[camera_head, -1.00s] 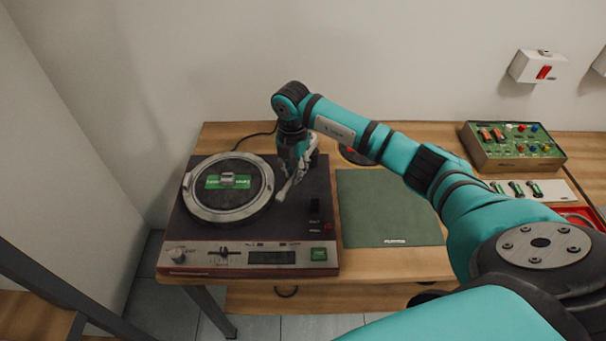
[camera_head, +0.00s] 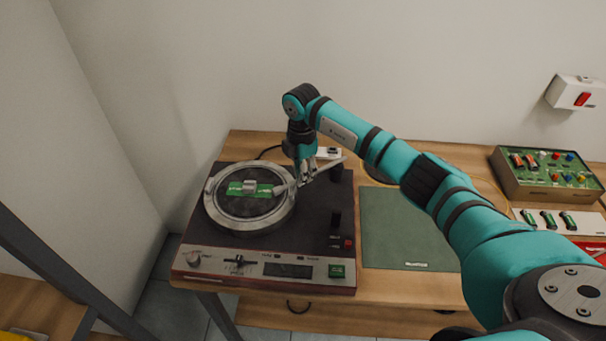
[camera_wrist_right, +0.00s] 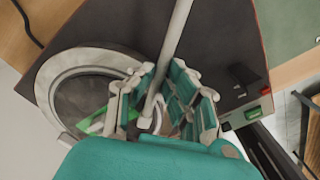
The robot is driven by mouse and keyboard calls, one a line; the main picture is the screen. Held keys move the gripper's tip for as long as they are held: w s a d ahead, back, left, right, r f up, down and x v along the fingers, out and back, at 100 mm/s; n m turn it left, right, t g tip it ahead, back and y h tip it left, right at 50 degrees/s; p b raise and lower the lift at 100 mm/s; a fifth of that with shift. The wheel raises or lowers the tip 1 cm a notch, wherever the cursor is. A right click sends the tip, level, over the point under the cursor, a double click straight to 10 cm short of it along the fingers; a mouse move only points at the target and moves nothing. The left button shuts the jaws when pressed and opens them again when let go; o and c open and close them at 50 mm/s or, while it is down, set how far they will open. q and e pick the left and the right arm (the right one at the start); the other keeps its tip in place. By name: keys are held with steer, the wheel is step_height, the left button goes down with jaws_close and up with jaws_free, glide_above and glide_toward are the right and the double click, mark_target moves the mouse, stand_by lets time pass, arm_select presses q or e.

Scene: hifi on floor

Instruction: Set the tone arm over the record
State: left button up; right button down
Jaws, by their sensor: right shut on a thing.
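The record player (camera_head: 300,225) stands on the table, with a dark record (camera_head: 235,207) inside a silver ring and a green label at its centre. My right gripper (camera_head: 305,182) is shut on the pale tone arm (camera_head: 328,167), right of the record. The tone arm slants down to the left, and its head end reaches the record's right edge; I cannot tell its height above it. In the right wrist view the tone arm (camera_wrist_right: 176,38) runs between the fingers of the gripper (camera_wrist_right: 155,95), which partly hide its end and the record (camera_wrist_right: 80,95). My left gripper is not in view.
A green mat (camera_head: 405,228) lies right of the player. Further right are a green panel box (camera_head: 545,175) with coloured knobs and a white strip (camera_head: 530,219) with green parts. A white switch box (camera_head: 575,92) is on the wall. Controls line the player's front.

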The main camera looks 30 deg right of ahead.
steer(key=c, duration=1.3)
jaws_free()
steer(key=shift+c, duration=0.2)
step_height(320, 180, up, 12)
